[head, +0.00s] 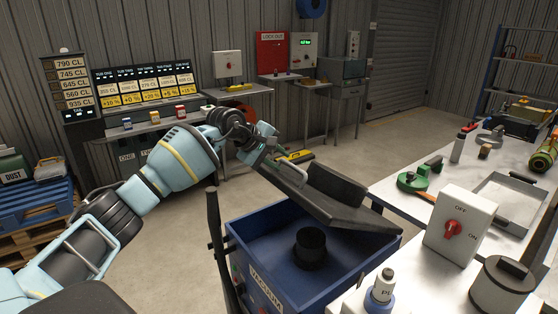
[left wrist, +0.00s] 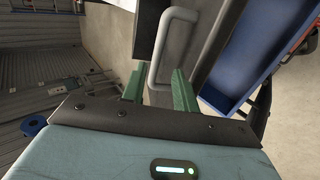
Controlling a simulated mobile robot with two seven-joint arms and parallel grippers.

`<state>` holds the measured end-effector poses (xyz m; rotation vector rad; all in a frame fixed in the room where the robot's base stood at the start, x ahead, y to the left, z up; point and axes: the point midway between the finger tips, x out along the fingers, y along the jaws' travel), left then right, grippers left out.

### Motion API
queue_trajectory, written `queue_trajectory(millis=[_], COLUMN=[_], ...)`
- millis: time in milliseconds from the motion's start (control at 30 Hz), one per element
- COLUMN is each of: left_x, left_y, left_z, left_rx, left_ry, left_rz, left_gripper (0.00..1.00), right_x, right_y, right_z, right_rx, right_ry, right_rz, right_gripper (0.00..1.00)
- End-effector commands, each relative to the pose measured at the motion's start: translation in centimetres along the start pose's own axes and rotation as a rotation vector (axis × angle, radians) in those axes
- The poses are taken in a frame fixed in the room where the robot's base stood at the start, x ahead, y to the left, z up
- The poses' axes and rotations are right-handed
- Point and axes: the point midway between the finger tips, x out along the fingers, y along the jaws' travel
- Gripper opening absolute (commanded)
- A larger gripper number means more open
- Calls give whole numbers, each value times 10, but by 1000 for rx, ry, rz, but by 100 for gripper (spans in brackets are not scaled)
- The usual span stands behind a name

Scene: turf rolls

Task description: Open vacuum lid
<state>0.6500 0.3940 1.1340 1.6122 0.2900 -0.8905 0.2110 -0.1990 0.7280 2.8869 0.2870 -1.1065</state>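The blue vacuum (head: 262,246), labelled VACUUM, stands at the lower middle of the head view. Its dark lid (head: 350,212) is raised and tilted, so the blue inside and a black round part (head: 310,246) show. My left gripper (head: 283,166) is at the lid's pale handle (head: 293,173). In the left wrist view, the grey handle (left wrist: 172,45) passes between the two green fingers of my left gripper (left wrist: 158,88). The fingers stand apart, with gaps beside the bar. My right gripper is not in view.
A workbench (head: 420,262) on the right holds a switch box (head: 460,228), a metal tray (head: 508,203) and a green tool (head: 420,177), close to the lid's right side. The floor behind the vacuum is clear.

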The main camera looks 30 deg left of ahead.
Motion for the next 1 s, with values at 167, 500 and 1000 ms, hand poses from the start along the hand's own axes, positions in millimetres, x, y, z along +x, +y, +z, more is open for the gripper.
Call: queue_trajectory(millis=[167, 500, 1000], left_x=[-13, -16, -13], left_y=[1, 0, -1], left_z=[0, 0, 3], left_rx=[0, -1, -9], left_ry=[2, 0, -9], left_rz=[2, -1, 1], left_gripper=[30, 30, 13], right_x=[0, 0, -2], right_y=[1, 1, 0], right_z=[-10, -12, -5], right_rx=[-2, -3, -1], right_ry=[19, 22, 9], right_rz=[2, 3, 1], right_gripper=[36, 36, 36])
